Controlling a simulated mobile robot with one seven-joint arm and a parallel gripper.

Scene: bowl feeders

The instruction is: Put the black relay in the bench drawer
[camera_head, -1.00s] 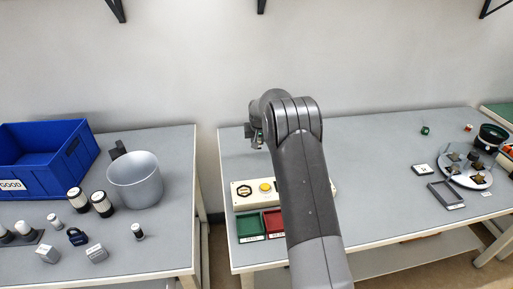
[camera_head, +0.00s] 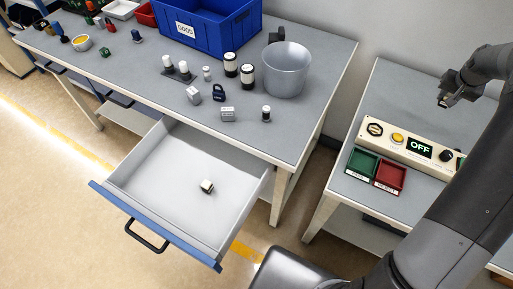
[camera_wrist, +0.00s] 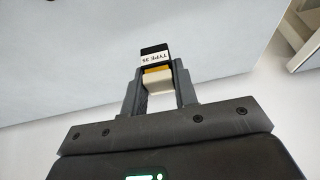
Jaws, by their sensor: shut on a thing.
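My gripper (camera_head: 445,101) is above the right-hand table in the head view. The wrist view shows its two fingers (camera_wrist: 156,88) shut on a small block, the black relay (camera_wrist: 154,52). The relay has a black end, a white label reading "TYPE 35", a yellow band and a cream part between the fingers. The bench drawer (camera_head: 137,162) is pulled open under the left table, with a blue front and a black handle (camera_head: 146,237). A small cream and dark part (camera_head: 207,187) lies on the drawer floor; the rest of the floor is bare.
The left table holds a blue bin (camera_head: 208,27), a grey pot (camera_head: 287,70) and several small parts. A gap separates the two tables. The right table carries a control box (camera_head: 405,146) showing "OFF", a green tray (camera_head: 362,163) and a red tray (camera_head: 390,176). A dark seat (camera_head: 290,272) stands near the drawer.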

